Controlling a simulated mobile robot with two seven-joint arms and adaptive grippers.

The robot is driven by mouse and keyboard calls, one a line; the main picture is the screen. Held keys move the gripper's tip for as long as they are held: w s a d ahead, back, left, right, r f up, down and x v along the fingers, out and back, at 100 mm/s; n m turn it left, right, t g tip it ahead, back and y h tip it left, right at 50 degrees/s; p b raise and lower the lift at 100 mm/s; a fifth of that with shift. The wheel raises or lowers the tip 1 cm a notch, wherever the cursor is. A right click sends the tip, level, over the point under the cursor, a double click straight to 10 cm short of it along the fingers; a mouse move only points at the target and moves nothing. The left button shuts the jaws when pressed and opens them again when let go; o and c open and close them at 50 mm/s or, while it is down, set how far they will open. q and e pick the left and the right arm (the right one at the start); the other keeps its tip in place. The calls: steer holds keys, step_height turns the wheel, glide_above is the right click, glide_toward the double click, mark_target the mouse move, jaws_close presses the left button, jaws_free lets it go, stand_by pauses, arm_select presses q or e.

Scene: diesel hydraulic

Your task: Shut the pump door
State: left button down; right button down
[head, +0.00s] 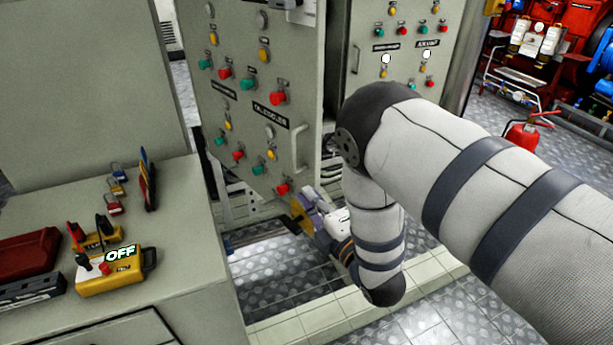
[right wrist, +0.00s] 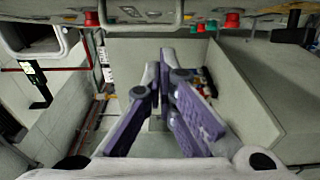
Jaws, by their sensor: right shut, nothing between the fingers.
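The pump door is most likely the grey-green panel (head: 240,110) with red, green and yellow knobs in the head view. It stands open, swung out from the cabinet (head: 385,20) behind it. A vertical handle (head: 300,145) is near its right edge. My right gripper (head: 306,208), with purple fingers, is low by the door's bottom right corner, below the handle. My arm partly hides it. In the right wrist view the fingers (right wrist: 160,78) are shut and empty. A panel edge with knobs crosses the top there. I cannot tell whether the gripper touches the door. My left gripper is not in view.
A grey desk (head: 190,270) at left holds a yellow box marked OFF (head: 115,270), a red case (head: 28,250) and several padlocks. A red fire extinguisher (head: 523,132) stands at right. Metal plate floor (head: 445,315) is open at the lower right.

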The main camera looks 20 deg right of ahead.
mark_target(307, 170)
steer(key=shift+w+d+b, duration=0.15)
steer(key=shift+w+d, duration=0.3)
steer(key=shift+w, duration=1)
steer(key=shift+w+d+b, duration=0.1)
steer(key=shift+w+d, duration=0.3)
steer(key=shift+w, duration=1.1)
steer(key=shift+w+d+b, duration=0.15)
steer(key=shift+w+d, duration=0.3)
steer(key=shift+w, duration=1)
